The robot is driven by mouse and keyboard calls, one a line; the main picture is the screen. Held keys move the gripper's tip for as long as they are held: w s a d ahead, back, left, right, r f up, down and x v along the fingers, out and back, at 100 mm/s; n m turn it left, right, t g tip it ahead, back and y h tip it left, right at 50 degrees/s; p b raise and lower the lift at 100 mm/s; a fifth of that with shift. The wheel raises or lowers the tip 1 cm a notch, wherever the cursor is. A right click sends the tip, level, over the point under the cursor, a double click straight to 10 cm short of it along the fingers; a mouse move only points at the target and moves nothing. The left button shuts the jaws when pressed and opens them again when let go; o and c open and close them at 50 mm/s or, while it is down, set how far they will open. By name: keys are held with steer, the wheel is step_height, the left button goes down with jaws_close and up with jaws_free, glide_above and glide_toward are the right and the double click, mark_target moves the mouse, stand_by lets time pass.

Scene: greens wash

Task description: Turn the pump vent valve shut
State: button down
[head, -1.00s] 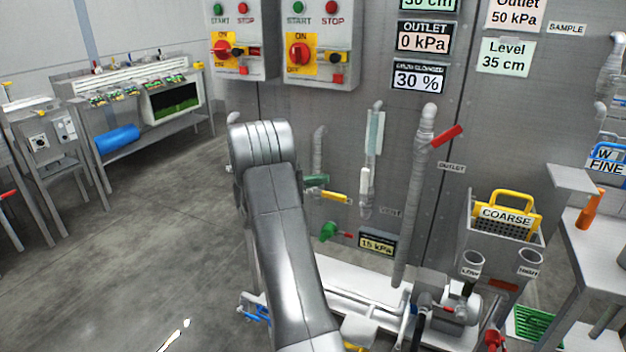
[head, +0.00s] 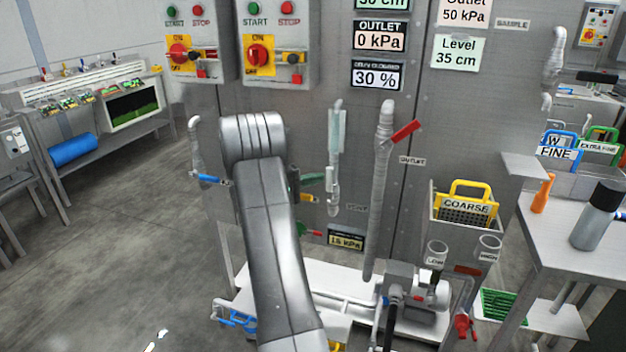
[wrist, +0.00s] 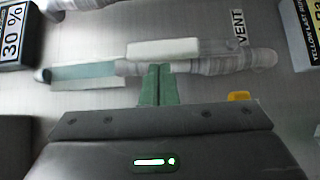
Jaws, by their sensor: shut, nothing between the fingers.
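The vent pipe with a pale teal sight tube (head: 336,130) stands upright on the steel panel. On its lower part is a white lever (head: 331,181), lying along the pipe, beside the VENT label (head: 357,207). In the wrist view the white lever (wrist: 163,49) lies across the top middle, near the VENT label (wrist: 240,28). My gripper's green fingers (wrist: 158,68) are together and empty, their tips at the lever's near edge; whether they touch it I cannot tell. In the head view my gripper (head: 313,180) is left of the lever, partly hidden by my arm.
A yellow handle (head: 308,198) and a green knob (head: 301,229) sit low to the left of the vent pipe. The outlet pipe (head: 380,190) with a red lever (head: 405,132) stands to the right. A white skid (head: 350,287) with pump parts is below. Floor is open at left.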

mark_target(329, 180)
steer(key=shift+d+b, duration=0.1)
steer(key=shift+b, duration=0.2)
steer(key=d+m+y+b, duration=0.1)
steer(key=b, duration=0.1)
steer(key=s+d+m+y+b, duration=0.1)
steer(key=b, duration=0.2)
steer(key=d+m+g+y+b, duration=0.1)
steer(key=d+y+b, duration=0.1)
steer(key=b, duration=0.1)
steer(key=shift+s+d+r+m, duration=0.1)
steer(key=shift+s+r+m, duration=0.15)
steer(key=shift+m, duration=0.05)
steer(key=s+d+f+m+t+y+b, duration=0.1)
steer(key=s+d+f+m+y+b, duration=0.1)
steer(key=d+f+m+y+b, duration=0.2)
steer(key=shift+s+d+f+m+y+b, duration=0.15)
steer(key=shift+d+f+m+y+b, duration=0.3)
steer(key=shift+d+y+b, duration=1.5)
steer(key=shift+a+y+p, duration=0.25)
steer(key=shift+p, duration=0.1)
